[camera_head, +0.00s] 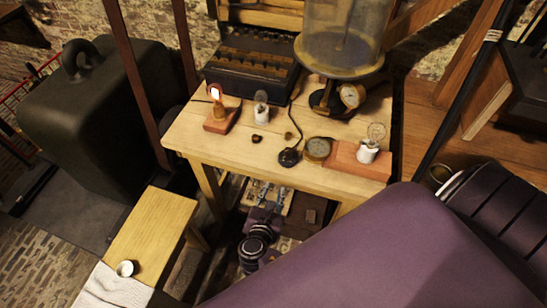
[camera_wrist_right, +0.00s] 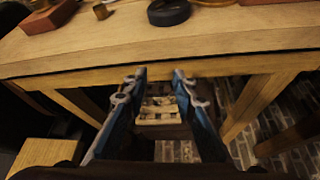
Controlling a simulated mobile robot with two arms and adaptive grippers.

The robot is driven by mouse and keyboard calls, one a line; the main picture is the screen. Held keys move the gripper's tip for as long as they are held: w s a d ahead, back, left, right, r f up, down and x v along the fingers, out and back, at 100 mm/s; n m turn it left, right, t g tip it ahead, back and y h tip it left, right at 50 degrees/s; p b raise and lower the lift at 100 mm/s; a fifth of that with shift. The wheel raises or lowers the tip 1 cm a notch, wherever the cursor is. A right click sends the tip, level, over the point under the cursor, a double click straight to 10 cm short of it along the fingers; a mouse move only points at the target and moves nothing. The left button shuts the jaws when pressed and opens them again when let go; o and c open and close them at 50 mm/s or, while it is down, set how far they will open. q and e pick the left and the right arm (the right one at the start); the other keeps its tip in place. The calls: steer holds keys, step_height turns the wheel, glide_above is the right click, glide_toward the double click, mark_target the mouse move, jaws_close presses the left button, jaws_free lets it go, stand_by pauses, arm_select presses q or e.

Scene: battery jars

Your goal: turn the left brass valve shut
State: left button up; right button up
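Two small brass pieces, too small to make out as valves, are on the wooden table. The left brass piece (camera_head: 257,139) is dark and sits near the middle; the other brass piece (camera_head: 289,135) is to its right. One brass piece (camera_wrist_right: 100,11) shows at the top of the right wrist view, cut off by the frame. My right gripper (camera_head: 268,192) is below and in front of the table's front edge, apart from both pieces. In the right wrist view its blue fingers (camera_wrist_right: 160,75) are spread with nothing between them. My left gripper is not in view.
A glass jar (camera_head: 340,35) stands behind. A low bench (camera_head: 150,225) is left.

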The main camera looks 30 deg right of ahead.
steer(key=shift+s+f+g, duration=0.15)
steer(key=shift+s+f, duration=0.1)
steer(key=shift+f, duration=0.35)
steer(key=shift+s+f+g, duration=0.15)
steer(key=shift+s+f, duration=0.05)
steer(key=shift+f, duration=0.35)
